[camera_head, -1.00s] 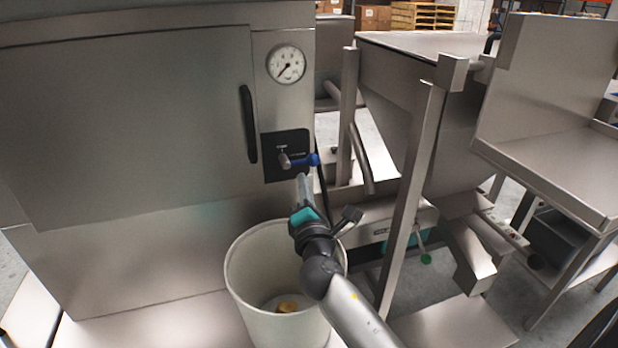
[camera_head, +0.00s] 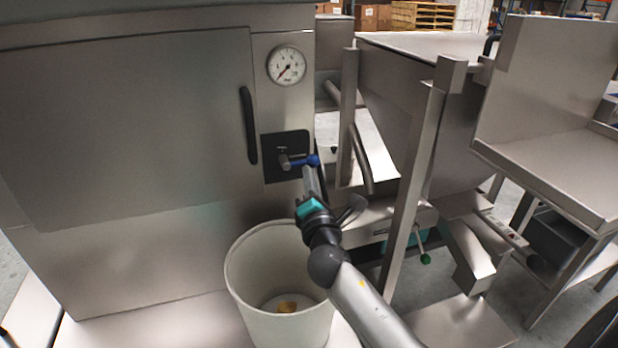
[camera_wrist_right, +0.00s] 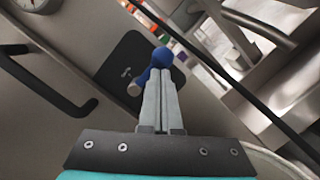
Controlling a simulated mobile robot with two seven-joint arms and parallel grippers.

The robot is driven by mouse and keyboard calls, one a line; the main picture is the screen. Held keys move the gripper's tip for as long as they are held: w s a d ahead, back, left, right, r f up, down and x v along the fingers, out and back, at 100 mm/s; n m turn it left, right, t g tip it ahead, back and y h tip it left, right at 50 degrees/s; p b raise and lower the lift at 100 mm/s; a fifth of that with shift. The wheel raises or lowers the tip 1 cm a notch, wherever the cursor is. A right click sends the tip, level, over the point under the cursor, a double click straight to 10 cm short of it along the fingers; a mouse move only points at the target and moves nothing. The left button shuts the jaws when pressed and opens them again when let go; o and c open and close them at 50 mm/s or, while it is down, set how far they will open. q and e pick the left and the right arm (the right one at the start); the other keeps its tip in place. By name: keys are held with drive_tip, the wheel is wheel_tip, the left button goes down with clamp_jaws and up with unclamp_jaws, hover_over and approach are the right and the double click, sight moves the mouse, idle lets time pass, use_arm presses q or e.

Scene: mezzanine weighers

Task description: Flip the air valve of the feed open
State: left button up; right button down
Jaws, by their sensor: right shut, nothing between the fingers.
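The air valve is a blue lever (camera_head: 304,161) on a grey stem, set on a black plate (camera_head: 271,164) on the steel cabinet. In the head view the lever lies roughly level, its end pointing right. My right gripper (camera_head: 308,170) is shut and empty, its tips just below the lever's outer part. In the right wrist view the shut fingers (camera_wrist_right: 161,76) point at the blue lever (camera_wrist_right: 158,58) and overlap its lower edge. I cannot tell whether they touch. The fingertips hide part of the lever. My left gripper is out of view.
A round gauge (camera_head: 286,65) sits above the valve, and a black door handle (camera_head: 248,125) is left of it. A whitish bin (camera_head: 250,290) stands below, beside my right arm. A steel post (camera_head: 347,120) and hopper frame are close on the right.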

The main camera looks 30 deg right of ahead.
sight(307, 160)
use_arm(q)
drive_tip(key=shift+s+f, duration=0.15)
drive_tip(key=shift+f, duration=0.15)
use_arm(e)
drive_tip(key=shift+r+n, duration=0.1)
drive_tip(key=shift+n, duration=0.4)
